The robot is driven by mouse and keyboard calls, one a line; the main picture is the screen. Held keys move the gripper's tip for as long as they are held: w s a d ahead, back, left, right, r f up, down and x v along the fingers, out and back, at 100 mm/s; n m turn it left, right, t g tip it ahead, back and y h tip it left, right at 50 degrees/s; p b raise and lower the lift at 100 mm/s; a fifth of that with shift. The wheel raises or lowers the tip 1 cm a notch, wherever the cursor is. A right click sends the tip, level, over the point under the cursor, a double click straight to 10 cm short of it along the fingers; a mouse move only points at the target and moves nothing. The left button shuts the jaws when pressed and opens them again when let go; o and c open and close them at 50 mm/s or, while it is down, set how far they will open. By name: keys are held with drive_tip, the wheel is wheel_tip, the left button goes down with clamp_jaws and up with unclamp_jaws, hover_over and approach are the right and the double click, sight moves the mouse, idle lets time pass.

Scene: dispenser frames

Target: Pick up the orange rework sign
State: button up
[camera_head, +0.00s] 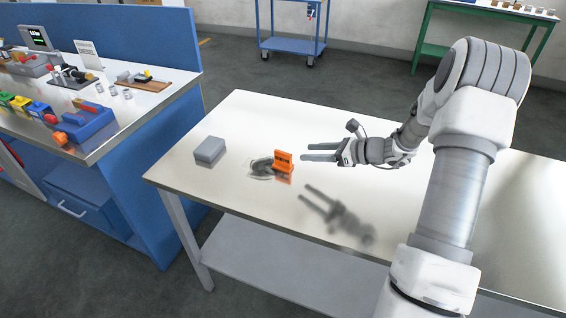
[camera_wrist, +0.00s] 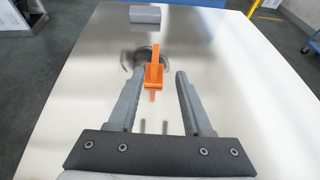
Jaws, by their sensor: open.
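The orange rework sign (camera_head: 284,161) stands on the pale table (camera_head: 250,120), left of my gripper in the head view. In the wrist view the sign (camera_wrist: 154,72) shows ahead of the fingertips, nearer the left finger. My gripper (camera_head: 322,153) is open and empty, its two fingers pointing toward the sign and apart from it.
A grey box (camera_head: 209,151) sits on the table farther left, beyond the sign; it also shows in the wrist view (camera_wrist: 145,14). A blue workbench (camera_head: 150,180) with bins and parts stands left across a gap. The table around the sign is otherwise clear.

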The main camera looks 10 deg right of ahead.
sight(275, 155)
drive_tip(key=x, duration=0.7)
drive_tip(key=shift+w+a+f, duration=0.2)
drive_tip(key=shift+a, duration=0.1)
drive_tip(key=x, duration=0.5)
drive_tip(key=shift+s+a+f, duration=0.1)
drive_tip(key=shift+s+a, duration=0.1)
drive_tip(key=shift+a, duration=0.05)
clamp_jaws()
